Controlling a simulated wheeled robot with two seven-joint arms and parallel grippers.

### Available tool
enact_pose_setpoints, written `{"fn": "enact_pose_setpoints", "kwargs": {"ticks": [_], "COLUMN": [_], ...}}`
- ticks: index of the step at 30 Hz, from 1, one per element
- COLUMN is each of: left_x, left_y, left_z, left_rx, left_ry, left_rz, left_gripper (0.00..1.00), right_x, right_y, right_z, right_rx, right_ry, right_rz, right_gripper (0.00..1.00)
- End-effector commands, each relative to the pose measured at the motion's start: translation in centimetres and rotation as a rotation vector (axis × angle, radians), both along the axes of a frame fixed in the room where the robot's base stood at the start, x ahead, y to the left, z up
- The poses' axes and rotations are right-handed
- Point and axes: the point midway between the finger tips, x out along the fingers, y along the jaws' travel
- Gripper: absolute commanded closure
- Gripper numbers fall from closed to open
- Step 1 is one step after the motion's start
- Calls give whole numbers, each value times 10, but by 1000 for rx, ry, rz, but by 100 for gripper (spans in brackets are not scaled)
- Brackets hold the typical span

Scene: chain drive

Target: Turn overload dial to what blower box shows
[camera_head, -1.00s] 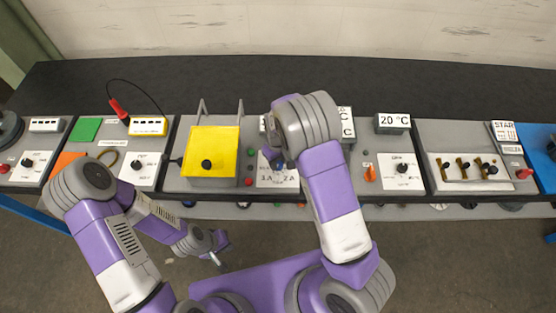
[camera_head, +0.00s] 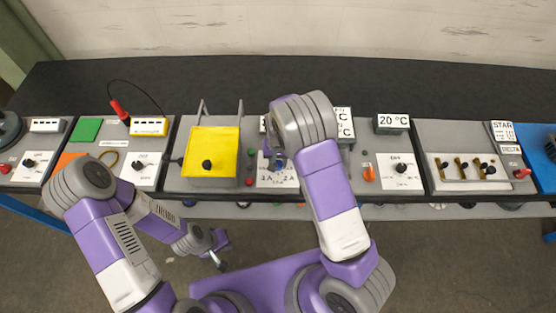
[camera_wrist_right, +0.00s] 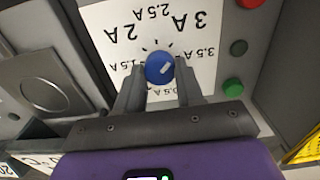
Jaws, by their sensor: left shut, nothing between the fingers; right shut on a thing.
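The overload dial (camera_wrist_right: 159,66) is a round blue knob with a short white mark, on a white scale plate (camera_wrist_right: 120,38) with amp labels such as 1.5 A, 2 A, 2.5 A, 3 A and 3.5 A. My right gripper (camera_wrist_right: 158,76) is shut on the dial, one finger on each side. In the head view my right arm partly covers the scale plate (camera_head: 268,180). Which amp label the white mark meets is not clear. My left gripper (camera_head: 221,262) is shut and empty, low in front of the bench. No readable blower box label shows.
A yellow box (camera_head: 212,148) with a black knob stands left of the dial. Green (camera_wrist_right: 233,88) and red buttons sit beside the scale plate.

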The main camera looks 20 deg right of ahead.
Motion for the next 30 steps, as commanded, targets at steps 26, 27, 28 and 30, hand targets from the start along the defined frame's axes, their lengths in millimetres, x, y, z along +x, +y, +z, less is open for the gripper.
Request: {"fn": "enact_pose_setpoints", "kwargs": {"ticks": [26,27,28,30], "left_x": [0,0,0,0], "left_y": [0,0,0,0], "left_z": [0,0,0,1], "left_rx": [0,0,0,0], "left_ry": [0,0,0,0], "left_rz": [0,0,0,0], "left_gripper": [100,100,100,100], "right_x": [0,0,0,1], "right_y": [0,0,0,0], "right_z": [0,1,2,7], "right_rx": [0,0,1,1], "right_ry": [-1,-1,-1,-3], "right_rz": [-14,-14,-13,-13], "right_gripper": [37,37,37,37]}}
